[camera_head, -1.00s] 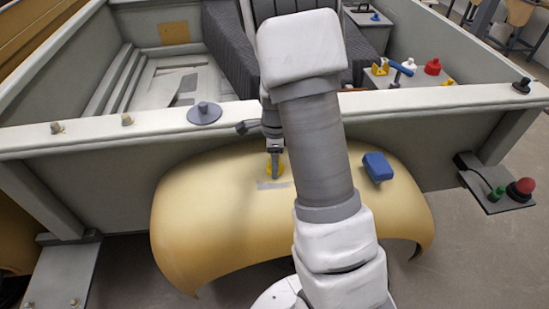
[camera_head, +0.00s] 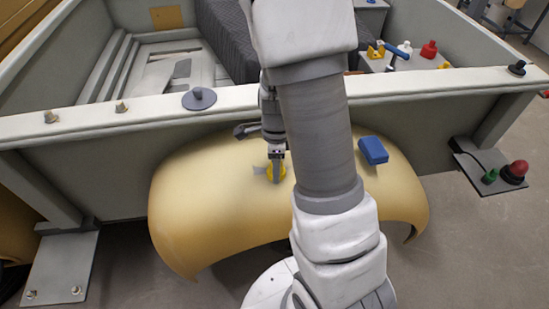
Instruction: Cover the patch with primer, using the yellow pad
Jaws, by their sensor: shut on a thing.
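A yellow fender (camera_head: 215,205) bulges out from the side of the grey vehicle body. A light grey patch (camera_head: 259,170) shows on its upper face, left of my gripper; the rest of it is hidden behind the pad. My gripper (camera_head: 276,175) points down at the fender and is shut on the yellow pad (camera_head: 270,174). The pad is at the patch and overlaps it in the picture; I cannot tell whether it presses on the surface. My arm hides the fender's middle right.
A blue block (camera_head: 373,150) rests on the fender, right of my arm. A grey disc with a knob (camera_head: 198,98) sits on the body's rail. A red button (camera_head: 516,170) and a green one (camera_head: 490,176) are on a side plate. Bottles and a blue-handled tool (camera_head: 395,56) stand behind.

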